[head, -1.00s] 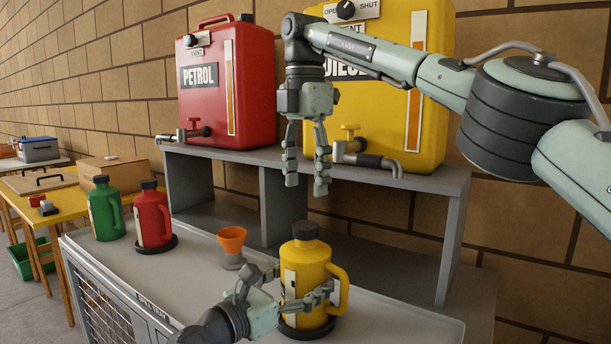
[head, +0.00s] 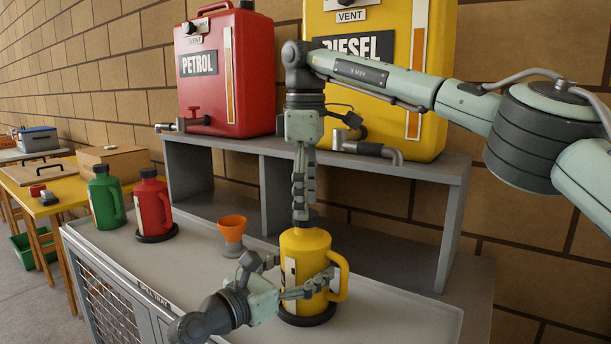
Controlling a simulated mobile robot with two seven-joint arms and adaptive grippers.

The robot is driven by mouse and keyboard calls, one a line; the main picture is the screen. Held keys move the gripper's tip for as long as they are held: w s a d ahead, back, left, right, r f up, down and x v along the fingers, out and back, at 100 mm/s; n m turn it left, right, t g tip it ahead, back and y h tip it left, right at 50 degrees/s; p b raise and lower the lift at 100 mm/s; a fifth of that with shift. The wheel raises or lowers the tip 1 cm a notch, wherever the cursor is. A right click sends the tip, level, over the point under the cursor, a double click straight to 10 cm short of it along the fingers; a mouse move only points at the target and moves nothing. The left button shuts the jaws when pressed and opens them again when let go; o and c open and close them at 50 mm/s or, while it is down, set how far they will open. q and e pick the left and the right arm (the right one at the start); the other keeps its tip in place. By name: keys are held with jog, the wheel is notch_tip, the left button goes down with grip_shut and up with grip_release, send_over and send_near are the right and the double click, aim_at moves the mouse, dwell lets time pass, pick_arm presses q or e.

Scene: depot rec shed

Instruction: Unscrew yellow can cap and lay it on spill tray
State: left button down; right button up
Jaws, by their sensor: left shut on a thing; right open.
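The yellow can (head: 312,258) stands upright on a dark round base (head: 308,318) on the grey spill tray (head: 400,312). Its dark cap (head: 316,222) is on top, partly hidden behind my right gripper's fingers. My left gripper (head: 290,278) is shut on the can's body from the left and front, below the handle's top. My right gripper (head: 302,210) points straight down at the cap, its fingertips at cap height. It is open, its fingers seen nearly edge-on; whether they touch the cap I cannot tell.
An orange funnel (head: 232,228) stands left of the yellow can. Red (head: 152,208) and green (head: 106,200) cans stand farther left. A grey shelf (head: 400,172) behind carries the petrol tank (head: 225,85) and diesel tank (head: 436,60). The tray's right front is bare.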

jog(key=shift+f, duration=1)
